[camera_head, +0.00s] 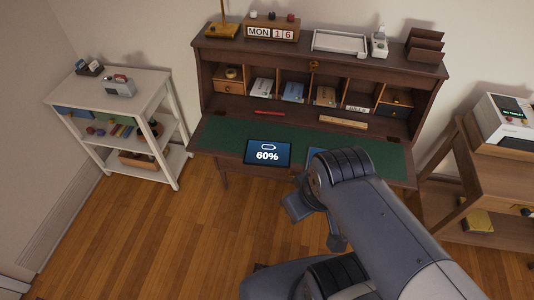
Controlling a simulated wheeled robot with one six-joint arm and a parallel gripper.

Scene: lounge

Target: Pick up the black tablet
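A dark-framed tablet (268,153) lies flat on the green writing surface of the brown desk (222,135), near its front edge. My gripper (316,222) appears at the end of my arm, in front of the desk and below right of the tablet in the picture. It is apart from the tablet, and I cannot make out its fingers clearly.
A red bar (269,113) and a wooden ruler-like strip (343,122) lie farther back on the desk. Cubbies behind hold several booklets. A white shelf (150,88) stands left, a wooden cart (452,190) right. Wooden floor (150,235) is clear at front left.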

